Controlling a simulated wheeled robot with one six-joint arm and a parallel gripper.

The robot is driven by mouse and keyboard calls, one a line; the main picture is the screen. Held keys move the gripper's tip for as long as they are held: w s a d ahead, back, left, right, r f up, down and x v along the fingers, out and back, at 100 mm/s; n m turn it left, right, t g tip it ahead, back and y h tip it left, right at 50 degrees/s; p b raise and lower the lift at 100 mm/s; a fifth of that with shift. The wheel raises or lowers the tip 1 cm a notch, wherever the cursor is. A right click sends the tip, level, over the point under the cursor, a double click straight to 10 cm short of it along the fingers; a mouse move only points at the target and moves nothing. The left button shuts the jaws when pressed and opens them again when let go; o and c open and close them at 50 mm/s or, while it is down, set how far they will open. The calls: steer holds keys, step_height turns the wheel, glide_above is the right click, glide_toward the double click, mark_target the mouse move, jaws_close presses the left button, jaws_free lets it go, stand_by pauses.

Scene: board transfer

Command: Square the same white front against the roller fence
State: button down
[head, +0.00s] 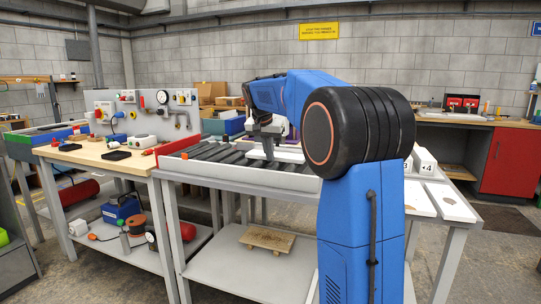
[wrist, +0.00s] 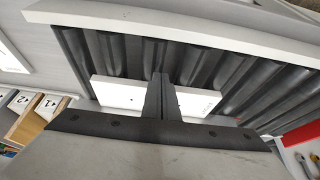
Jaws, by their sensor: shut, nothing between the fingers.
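The white front (wrist: 122,93) is a flat white board with small dark holes and faint print at one end. It lies across the dark rollers, its middle hidden behind my fingers in the wrist view. In the head view the front (head: 290,155) shows partly beside my gripper (head: 268,156). My gripper (wrist: 161,79) is shut and empty, its fingertips over the front's middle; I cannot tell whether they touch it. A pale rail (wrist: 225,27), possibly the roller fence, runs along the top of the wrist view, and the front lies apart from it.
The roller bed (head: 215,152) has a red end piece (head: 178,145) at left. White numbered boxes (head: 424,160) and a white panel (head: 450,203) are at right. A wooden bench (head: 95,155) with loose parts stands left. Bare rollers lie left of my gripper.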

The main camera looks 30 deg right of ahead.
steer(key=shift+s+a, duration=0.5)
steer(key=shift+a, duration=0.1)
step_height(320, 180, up, 7)
stand_by(0.7)
steer(key=shift+s+a, duration=0.1)
steer(key=s+a+f+n+t+y, duration=0.1)
steer(key=s+a+f+n, duration=0.25)
steer(key=s+a, duration=0.45)
steer(key=s+a+f+n+y, duration=0.15)
steer(key=s+a+f, duration=0.3)
steer(key=s, duration=0.75)
steer(key=s+a+f+n, duration=0.2)
steer(key=s+a+f, duration=0.2)
steer(key=s+f, duration=0.5)
steer(key=s+a+f+n+y, duration=0.1)
steer(key=s+a+f+n, duration=0.2)
steer(key=s+f, duration=0.7)
steer(key=s+a, duration=0.1)
steer(key=s, duration=0.1)
steer(key=shift+s+a+t, duration=0.2)
steer(key=shift+s+t, duration=0.1)
steer(key=shift+t, duration=0.1)
